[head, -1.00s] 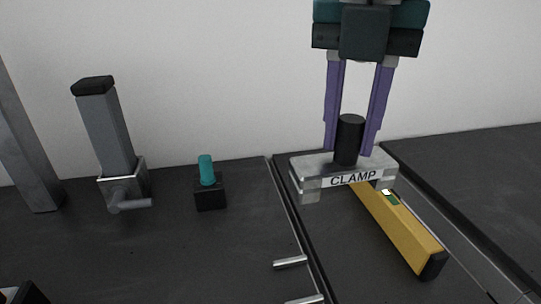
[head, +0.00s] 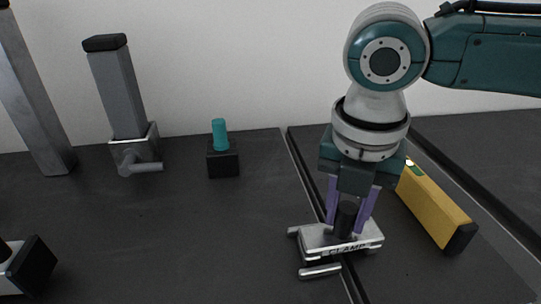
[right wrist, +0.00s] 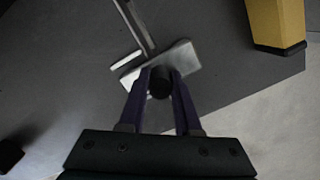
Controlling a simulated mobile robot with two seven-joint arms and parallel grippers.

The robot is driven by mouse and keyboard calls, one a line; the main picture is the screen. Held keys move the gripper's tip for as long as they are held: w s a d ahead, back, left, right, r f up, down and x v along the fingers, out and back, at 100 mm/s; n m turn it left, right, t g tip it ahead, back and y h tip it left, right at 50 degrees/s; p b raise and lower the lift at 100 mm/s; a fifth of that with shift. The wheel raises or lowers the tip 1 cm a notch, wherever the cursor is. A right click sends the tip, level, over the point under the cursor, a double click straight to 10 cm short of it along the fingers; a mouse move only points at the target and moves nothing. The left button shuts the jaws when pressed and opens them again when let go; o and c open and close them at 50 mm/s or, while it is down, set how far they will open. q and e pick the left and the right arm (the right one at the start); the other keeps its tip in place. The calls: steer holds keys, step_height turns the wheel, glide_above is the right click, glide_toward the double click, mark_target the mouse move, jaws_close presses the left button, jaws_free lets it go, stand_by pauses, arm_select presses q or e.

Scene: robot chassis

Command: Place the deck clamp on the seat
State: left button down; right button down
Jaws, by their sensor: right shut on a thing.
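The deck clamp (head: 318,235) is a silver plate lettered CLAMP with an upright black knob (head: 346,217). My right gripper (head: 346,222) is shut on the knob from above. The clamp lies across the seam, low over the dark deck. A short silver pin (head: 320,271) shows just in front of it, and a second pin end (head: 293,231) pokes out at its left. These pins may be the seat; whether the clamp touches them I cannot tell. The right wrist view shows the clamp (right wrist: 186,56) and knob (right wrist: 160,82) between the fingers. My left gripper is out of view.
A yellow bar (head: 430,205) with a black end lies right of the clamp. A teal-topped black block (head: 222,162) and a grey post with a lever (head: 122,95) stand at the back left. A black-and-white part (head: 34,268) sits front left. The left-middle deck is clear.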

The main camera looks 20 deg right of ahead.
steer(key=shift+w, duration=0.1)
steer(key=shift+f, duration=0.15)
steer(key=c, duration=0.6)
jaws_free()
